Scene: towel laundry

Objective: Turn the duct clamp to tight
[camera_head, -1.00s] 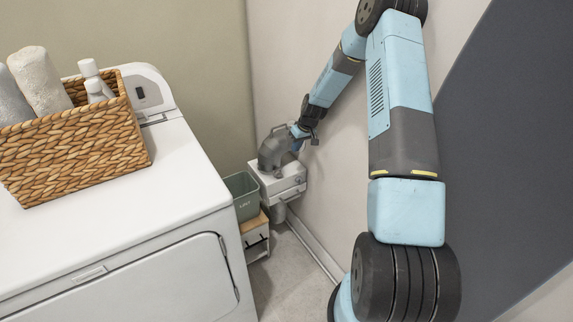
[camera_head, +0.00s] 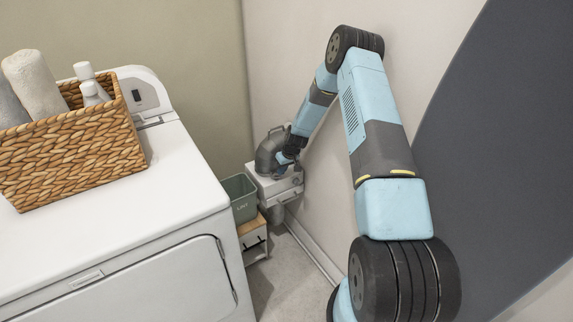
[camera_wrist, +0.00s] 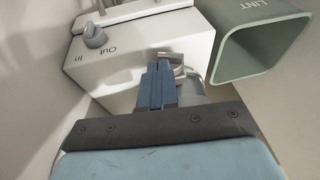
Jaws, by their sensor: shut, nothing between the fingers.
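A white box (camera_head: 266,183) with a grey elbow duct (camera_head: 267,155) on top stands against the wall, with a grey pipe below it. In the wrist view the box (camera_wrist: 120,68) shows a grey knob (camera_wrist: 94,36) between the words "In" and "Out". My gripper (camera_wrist: 160,66) is shut and empty, its fingers by the box's lower edge. A pale metallic piece (camera_wrist: 178,58) sits right at the fingertips, with a grey round part (camera_wrist: 190,88) beside it. I cannot tell whether this is the duct clamp, or whether the fingers touch it. In the head view my gripper (camera_head: 285,160) is beside the elbow.
A green bin (camera_head: 241,198) marked "LINT" stands close left of the box; it also shows in the wrist view (camera_wrist: 262,38). A small wood-topped stand (camera_head: 253,238) is below. A white washer or dryer (camera_head: 130,225) with a wicker basket (camera_head: 75,155) fills the left.

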